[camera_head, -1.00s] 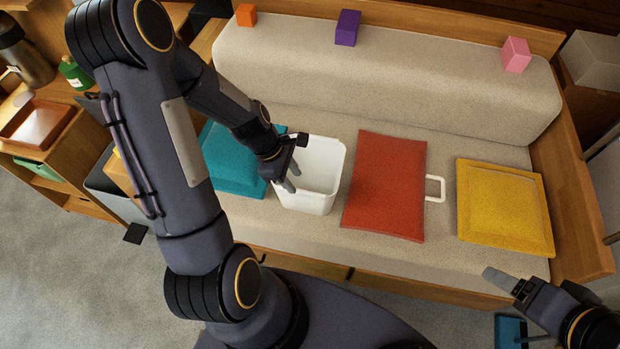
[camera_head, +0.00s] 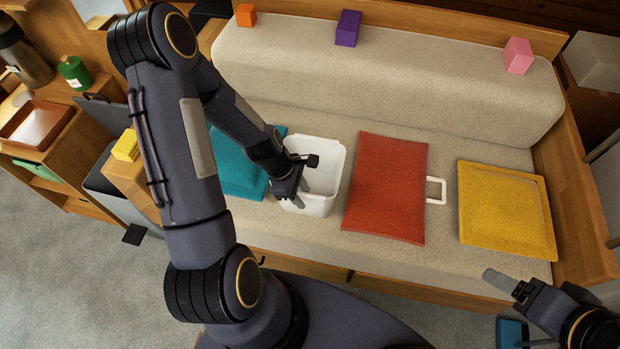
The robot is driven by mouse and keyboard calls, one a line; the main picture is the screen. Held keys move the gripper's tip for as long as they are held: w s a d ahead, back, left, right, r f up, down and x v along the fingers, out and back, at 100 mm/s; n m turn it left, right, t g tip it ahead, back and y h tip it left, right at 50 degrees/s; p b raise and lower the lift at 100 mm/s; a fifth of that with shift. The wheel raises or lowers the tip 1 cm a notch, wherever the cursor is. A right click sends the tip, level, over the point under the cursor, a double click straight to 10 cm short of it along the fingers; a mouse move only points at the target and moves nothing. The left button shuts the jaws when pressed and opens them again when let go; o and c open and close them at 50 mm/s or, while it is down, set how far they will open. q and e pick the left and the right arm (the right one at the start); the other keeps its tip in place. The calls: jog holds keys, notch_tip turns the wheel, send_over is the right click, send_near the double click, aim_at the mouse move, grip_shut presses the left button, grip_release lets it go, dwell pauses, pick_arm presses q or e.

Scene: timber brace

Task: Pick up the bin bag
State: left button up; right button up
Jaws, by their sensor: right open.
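A white open-topped bin (camera_head: 332,162) stands on the bench seat between a teal and a red cushion. I cannot make out a separate bin bag; whether the white inside is a bag or the bin's own wall is unclear. My left gripper (camera_head: 302,198) points down over the left side of the bin, with a grey fingertip in front of its inside. Its jaw opening is hard to see, and no held object shows.
The teal cushion (camera_head: 238,172), red cushion (camera_head: 385,188) and yellow cushion (camera_head: 505,210) lie on the seat. A white handle (camera_head: 436,190) sticks out beside the red one. A grey bin (camera_head: 125,200) stands on the floor at left, partly behind my arm.

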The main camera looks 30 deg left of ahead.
pick_arm(q)
jog(key=shift+f, duration=0.2)
dwell(0.3)
grip_shut()
